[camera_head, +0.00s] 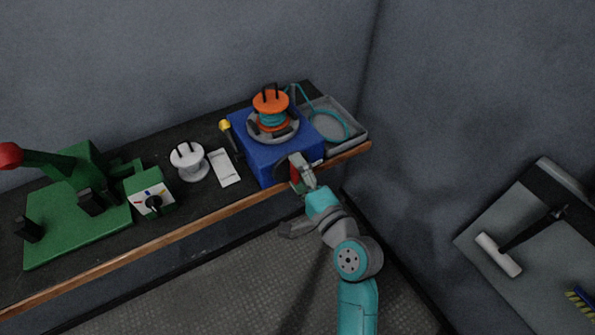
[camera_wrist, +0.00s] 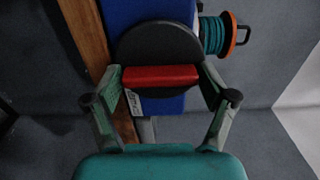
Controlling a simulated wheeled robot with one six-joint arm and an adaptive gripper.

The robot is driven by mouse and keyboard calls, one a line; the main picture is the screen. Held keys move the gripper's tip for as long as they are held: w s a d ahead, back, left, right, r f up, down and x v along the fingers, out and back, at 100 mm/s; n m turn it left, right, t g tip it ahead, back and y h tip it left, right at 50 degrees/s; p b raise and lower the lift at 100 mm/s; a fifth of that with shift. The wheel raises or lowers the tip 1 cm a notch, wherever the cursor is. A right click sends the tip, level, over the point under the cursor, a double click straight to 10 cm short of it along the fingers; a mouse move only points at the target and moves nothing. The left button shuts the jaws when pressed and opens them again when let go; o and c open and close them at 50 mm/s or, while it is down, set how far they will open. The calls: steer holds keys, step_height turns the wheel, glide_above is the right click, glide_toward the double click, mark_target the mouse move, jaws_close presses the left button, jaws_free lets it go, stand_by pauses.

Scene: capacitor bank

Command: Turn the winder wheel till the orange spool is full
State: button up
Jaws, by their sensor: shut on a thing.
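The blue winder box (camera_head: 263,157) stands on the bench at its right end. The orange spool (camera_head: 265,104) sits upright on top, with teal cable wound around its core; it also shows in the wrist view (camera_wrist: 228,35). The dark round winder wheel (camera_wrist: 160,42) is on the box's front face. My gripper (camera_head: 297,176) is at that wheel. In the wrist view my gripper (camera_wrist: 160,85) has its fingers on the two ends of the red handle (camera_wrist: 160,76). How full the spool is cannot be told exactly.
A grey tray (camera_head: 356,133) with teal cable lies right of the box. A white spool (camera_head: 189,161), a white card (camera_head: 223,168) and a green machine (camera_head: 78,217) stand to the left. A separate table (camera_head: 527,262) holds a hammer and a brush at right.

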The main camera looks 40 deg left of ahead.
steer(key=shift+a+r, duration=0.1)
steer(key=o, duration=1)
steer(key=shift+a, duration=0.1)
steer(key=shift+c, duration=0.2)
steer(key=v, duration=1.2)
steer(key=shift+w, duration=0.1)
